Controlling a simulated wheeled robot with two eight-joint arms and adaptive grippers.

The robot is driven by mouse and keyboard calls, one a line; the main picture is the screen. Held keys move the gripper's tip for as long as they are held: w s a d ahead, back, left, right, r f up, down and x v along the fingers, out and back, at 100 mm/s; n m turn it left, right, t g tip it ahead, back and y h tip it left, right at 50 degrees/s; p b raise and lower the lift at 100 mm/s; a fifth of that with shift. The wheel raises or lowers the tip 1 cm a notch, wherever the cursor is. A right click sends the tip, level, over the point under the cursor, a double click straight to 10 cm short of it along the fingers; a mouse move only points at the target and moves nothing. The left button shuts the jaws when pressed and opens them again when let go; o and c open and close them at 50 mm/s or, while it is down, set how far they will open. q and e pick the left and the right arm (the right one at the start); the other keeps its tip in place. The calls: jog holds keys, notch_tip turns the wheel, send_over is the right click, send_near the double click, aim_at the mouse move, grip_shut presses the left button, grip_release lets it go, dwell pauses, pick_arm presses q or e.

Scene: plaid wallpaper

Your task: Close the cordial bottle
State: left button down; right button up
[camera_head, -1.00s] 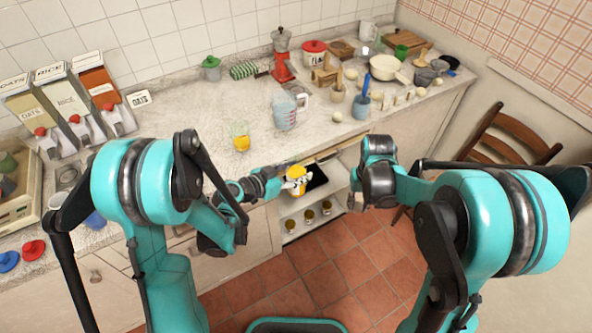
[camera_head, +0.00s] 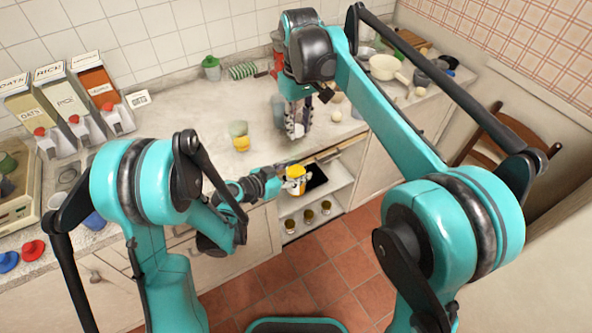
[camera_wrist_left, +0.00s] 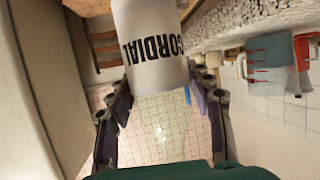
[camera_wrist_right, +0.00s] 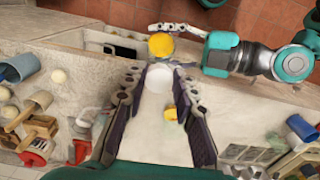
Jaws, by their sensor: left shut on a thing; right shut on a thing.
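The cordial bottle (camera_head: 296,173), yellow with a white wrap, is held in front of the counter. My left gripper (camera_head: 285,178) is shut around it. In the left wrist view the white bottle side (camera_wrist_left: 155,55) reads CORDIAL between the fingers (camera_wrist_left: 163,90). In the right wrist view its yellow round end (camera_wrist_right: 160,45) faces me. My right gripper (camera_head: 297,132) points down above the counter, behind the bottle. In the right wrist view a small white disc, apparently the cap (camera_wrist_right: 173,78), sits between its fingertips, apart from the bottle.
A glass with orange liquid (camera_head: 241,142) stands on the counter (camera_head: 190,115) left of my right gripper. An open cupboard with small jars (camera_head: 308,215) is below the bottle. Dispensers (camera_head: 65,110) stand at left. A chair (camera_head: 515,140) is at right.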

aim_at(297, 149)
jog(key=shift+a+r, duration=0.15)
jog(key=shift+r, duration=0.1)
jog(key=shift+f, duration=2.05)
jog(key=shift+s+f, duration=0.1)
jog(key=shift+f, duration=0.75)
jog(key=shift+f, duration=0.6)
